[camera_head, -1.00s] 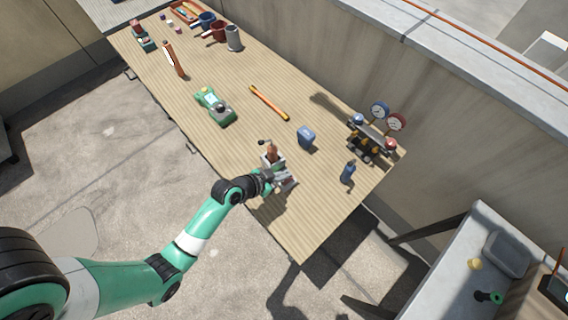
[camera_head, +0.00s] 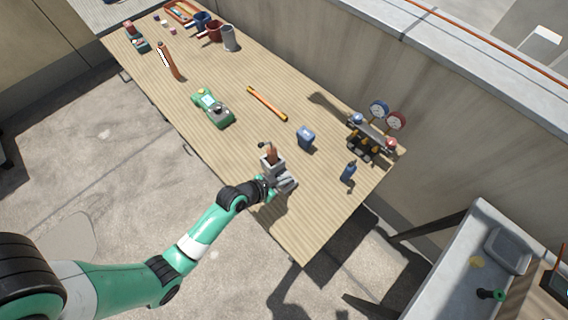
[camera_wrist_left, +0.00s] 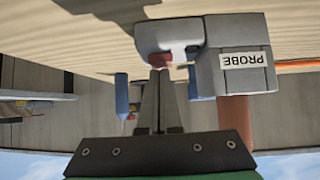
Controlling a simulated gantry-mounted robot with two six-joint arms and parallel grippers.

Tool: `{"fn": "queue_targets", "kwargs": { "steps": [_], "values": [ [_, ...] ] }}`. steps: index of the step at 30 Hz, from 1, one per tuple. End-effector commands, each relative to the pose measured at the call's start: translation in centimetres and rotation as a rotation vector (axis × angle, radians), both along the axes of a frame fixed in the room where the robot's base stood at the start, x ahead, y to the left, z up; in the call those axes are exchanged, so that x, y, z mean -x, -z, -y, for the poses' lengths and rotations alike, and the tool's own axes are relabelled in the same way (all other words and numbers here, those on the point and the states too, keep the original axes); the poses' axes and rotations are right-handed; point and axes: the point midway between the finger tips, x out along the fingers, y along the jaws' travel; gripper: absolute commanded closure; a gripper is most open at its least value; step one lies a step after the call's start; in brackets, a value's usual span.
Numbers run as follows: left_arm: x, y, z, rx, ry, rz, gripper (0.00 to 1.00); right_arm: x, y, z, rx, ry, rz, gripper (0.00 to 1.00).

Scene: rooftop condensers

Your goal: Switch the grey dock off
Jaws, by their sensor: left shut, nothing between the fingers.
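The grey dock (camera_head: 270,164) stands near the front edge of the wooden table, with a brown upright piece (camera_head: 271,150) in it. In the left wrist view the dock (camera_wrist_left: 236,76) shows inverted, with a "PROBE" label and a lighter part beside it that carries a red switch (camera_wrist_left: 178,54). My left gripper (camera_head: 282,182) is at the dock. Its fingertips (camera_wrist_left: 160,72) are closed together, empty, and right at the red switch. They partly cover it, so contact and the switch's position cannot be told. My right gripper is not in view.
A blue container (camera_head: 306,139), a small blue bottle (camera_head: 348,172) and a gauge manifold (camera_head: 371,137) stand right of the dock. A green device (camera_head: 212,108) and an orange level-like bar (camera_head: 267,103) lie farther back. Bare tabletop lies between them.

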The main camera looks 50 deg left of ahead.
Motion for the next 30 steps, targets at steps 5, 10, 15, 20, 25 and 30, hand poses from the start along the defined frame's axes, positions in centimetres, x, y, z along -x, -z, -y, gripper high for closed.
{"fn": "queue_targets", "kwargs": {
  "steps": [5, 10, 15, 20, 25, 30],
  "values": [
    [-0.8, -0.3, 0.0, -0.001, 0.001, 0.002, 1.00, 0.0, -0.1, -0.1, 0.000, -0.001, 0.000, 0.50],
    [-1.4, -0.5, 0.0, -0.001, 0.000, 0.001, 1.00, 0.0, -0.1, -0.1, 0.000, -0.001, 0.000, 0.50],
    [-1.4, -0.5, 0.0, -0.001, -0.001, 0.000, 1.00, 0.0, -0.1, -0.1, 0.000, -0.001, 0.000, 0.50],
    [-1.4, -0.7, 0.0, -0.001, -0.001, 0.001, 1.00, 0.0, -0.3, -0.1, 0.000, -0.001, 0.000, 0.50],
    [-1.6, -3.0, 0.1, -0.001, 0.002, 0.001, 1.00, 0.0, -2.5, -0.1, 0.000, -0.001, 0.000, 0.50],
    [-1.0, -6.2, 0.1, 0.000, 0.003, 0.000, 1.00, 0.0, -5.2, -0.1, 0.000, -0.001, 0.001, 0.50]
  ]
}}
